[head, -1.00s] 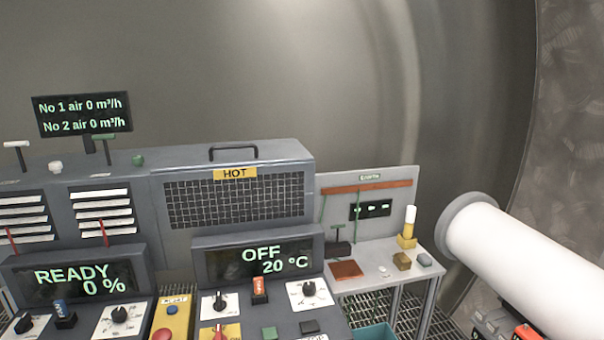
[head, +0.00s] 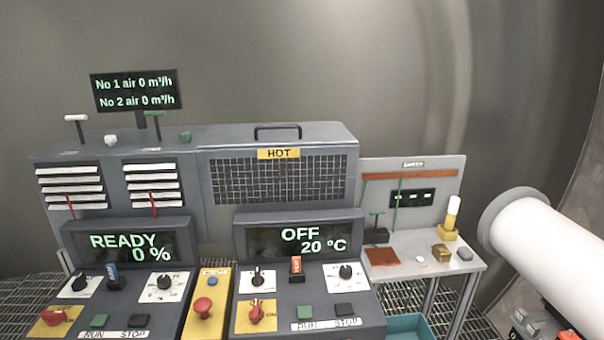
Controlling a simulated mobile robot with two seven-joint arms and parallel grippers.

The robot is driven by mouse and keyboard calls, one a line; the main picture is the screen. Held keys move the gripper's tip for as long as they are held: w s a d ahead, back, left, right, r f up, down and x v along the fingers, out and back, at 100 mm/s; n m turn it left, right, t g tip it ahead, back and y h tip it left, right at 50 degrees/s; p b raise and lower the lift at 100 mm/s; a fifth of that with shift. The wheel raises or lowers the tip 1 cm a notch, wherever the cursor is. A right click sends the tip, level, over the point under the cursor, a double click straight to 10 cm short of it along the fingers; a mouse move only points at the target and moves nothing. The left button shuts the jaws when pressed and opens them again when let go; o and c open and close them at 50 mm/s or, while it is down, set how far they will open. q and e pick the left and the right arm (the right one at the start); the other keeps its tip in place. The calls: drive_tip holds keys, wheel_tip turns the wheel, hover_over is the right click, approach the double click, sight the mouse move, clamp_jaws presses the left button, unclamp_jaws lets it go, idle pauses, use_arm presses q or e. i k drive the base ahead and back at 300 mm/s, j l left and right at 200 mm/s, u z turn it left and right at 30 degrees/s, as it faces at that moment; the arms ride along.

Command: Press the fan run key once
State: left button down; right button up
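The left console has a screen (head: 127,248) reading READY 0 %. Below it are a green key (head: 97,321) over the word RUN and a black key (head: 139,321) over STOP. The right console has a screen (head: 300,239) reading OFF 20 °C, with its own green key (head: 304,313) and black key (head: 344,310) above RUN and STOP lettering. No readable label names the fan, but the left console's percent reading fits it.
A yellow box with a red mushroom button (head: 202,306) stands between the consoles. Red-handled knobs (head: 56,317) and selectors surround the keys. A HOT-marked grille (head: 278,180) stands behind.

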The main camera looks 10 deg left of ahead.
sight(99, 320)
drive_tip(key=u, duration=1.35)
